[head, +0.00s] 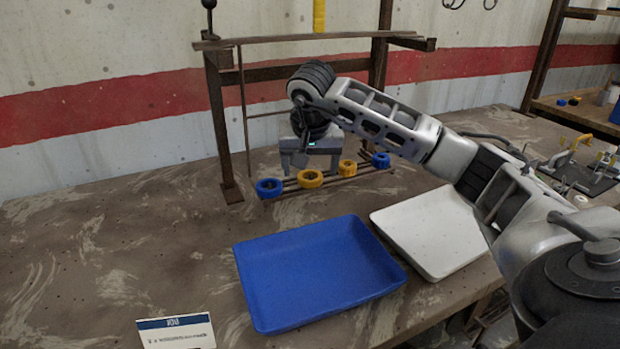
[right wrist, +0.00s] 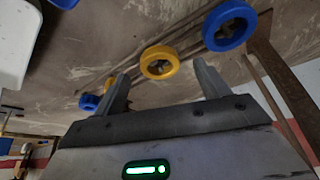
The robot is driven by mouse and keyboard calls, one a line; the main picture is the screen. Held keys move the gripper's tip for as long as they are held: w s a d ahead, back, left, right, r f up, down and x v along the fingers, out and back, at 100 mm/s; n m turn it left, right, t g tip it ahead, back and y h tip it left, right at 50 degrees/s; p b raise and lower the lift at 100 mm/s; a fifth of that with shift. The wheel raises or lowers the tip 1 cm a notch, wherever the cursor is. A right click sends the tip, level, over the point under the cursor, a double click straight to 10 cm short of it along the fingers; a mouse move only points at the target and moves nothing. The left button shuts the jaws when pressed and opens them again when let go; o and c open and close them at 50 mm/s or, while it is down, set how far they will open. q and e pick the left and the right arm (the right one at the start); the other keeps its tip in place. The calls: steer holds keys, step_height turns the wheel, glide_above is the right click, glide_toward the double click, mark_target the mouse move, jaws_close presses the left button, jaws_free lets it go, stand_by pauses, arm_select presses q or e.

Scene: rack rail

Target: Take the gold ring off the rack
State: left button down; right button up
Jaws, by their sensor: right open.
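Two gold rings sit on the low rack (head: 328,181), between two blue ones. The left gold ring (head: 309,179) is in front of my right gripper (head: 310,168), and the other gold ring (head: 347,168) is just to its right. My right gripper is open and empty, its fingers pointing down toward the rack. In the right wrist view, a gold ring (right wrist: 159,62) shows between the spread fingertips (right wrist: 161,72), with no visible contact. The second gold ring is mostly hidden behind a finger there. My left gripper is out of view.
Blue rings sit at the rack's left (head: 268,187) and right (head: 381,160) ends. A blue tray (head: 245,272) and a white tray (head: 432,275) lie in front. A dark metal frame (head: 217,125) stands around the rack. The table's left side is clear apart from a card (head: 176,333).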

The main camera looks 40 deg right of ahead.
steer(key=shift+x, duration=0.95)
steer(key=shift+c, duration=0.3)
steer(key=c, duration=1)
steer(key=shift+r, duration=0.15)
